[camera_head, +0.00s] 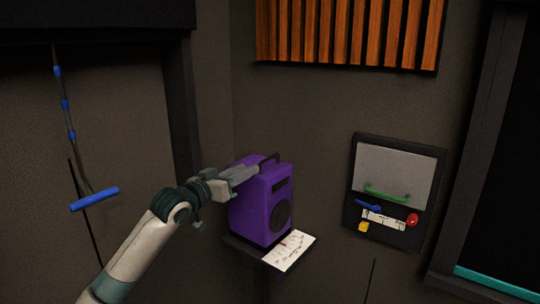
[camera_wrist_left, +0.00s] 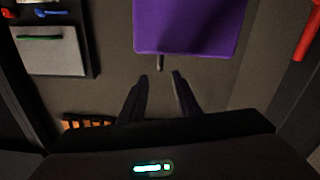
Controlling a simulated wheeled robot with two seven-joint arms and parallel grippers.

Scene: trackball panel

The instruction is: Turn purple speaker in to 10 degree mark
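The purple speaker (camera_head: 251,207) stands upright on a small dark shelf in the corner, its round dark cone facing front right. A dark carry handle (camera_head: 270,158) rises from its top. A white card (camera_head: 289,251) with fine markings lies at its front base; its degree figures are too small to read. My left gripper (camera_head: 256,170) is at the speaker's top, close to the handle. In the left wrist view the gripper (camera_wrist_left: 160,77) is open, with a gap between its fingers. The speaker (camera_wrist_left: 187,25) lies just beyond the fingertips; contact cannot be told. My right gripper is not in view.
A wall panel (camera_head: 359,223) to the right has a grey flap with a green handle, a blue lever, a red knob and a yellow piece. Orange slats (camera_head: 345,30) hang above. A blue pull bar (camera_head: 94,199) hangs at left. Space between speaker and panel looks clear.

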